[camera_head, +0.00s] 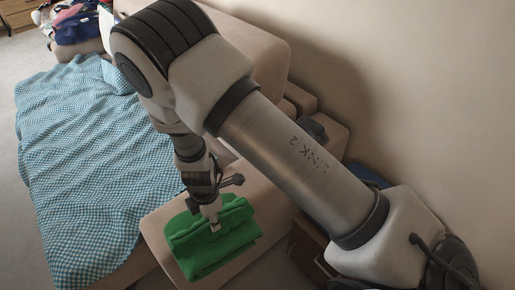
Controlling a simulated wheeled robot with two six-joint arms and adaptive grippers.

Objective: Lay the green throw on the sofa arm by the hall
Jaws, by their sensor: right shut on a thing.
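The green throw (212,240) is a folded bundle at the lower middle of the head view. It lies on the top of the beige sofa arm (157,227), or just over it; I cannot tell whether its whole underside touches. My right gripper (215,228) points down at the throw's upper middle and is shut on its fabric. My right arm spans the picture from the lower right and hides part of the sofa behind it. My left gripper is not in view.
A blue and white checked blanket (80,170) covers the sofa seat at left. A pile of clothes (75,25) sits at the far upper left, near a wooden drawer unit (18,14). A bare wall (420,80) rises at right. Floor shows at far left.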

